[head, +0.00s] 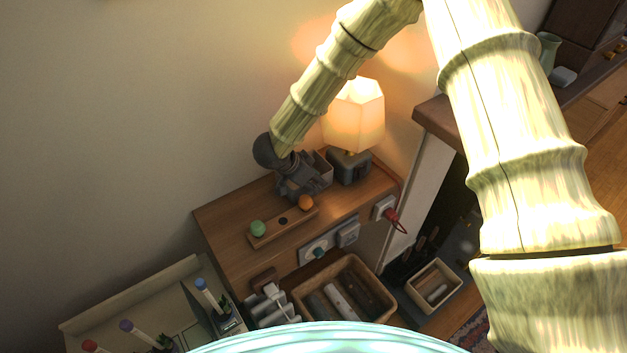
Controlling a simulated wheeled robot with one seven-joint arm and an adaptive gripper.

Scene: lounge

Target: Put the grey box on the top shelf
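My gripper (298,182), dark grey, is at the end of my pale jointed arm, low over the back of a wooden cabinet top (232,218). A small greyish box-like shape (325,171) shows just right of the gripper, partly hidden by it; it may be the grey box. I cannot tell whether the fingers touch or hold it, as they blend with the dark parts around them. The cabinet top is the highest wooden surface in this unit; I cannot tell if it is the top shelf.
A lit lamp (354,113) stands close right of the gripper. A wooden strip with a green ball (257,228) and an orange ball (305,202) lies in front. Below are a wooden bin (366,271) and a smaller box (434,284). A red cable (397,222) hangs at right.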

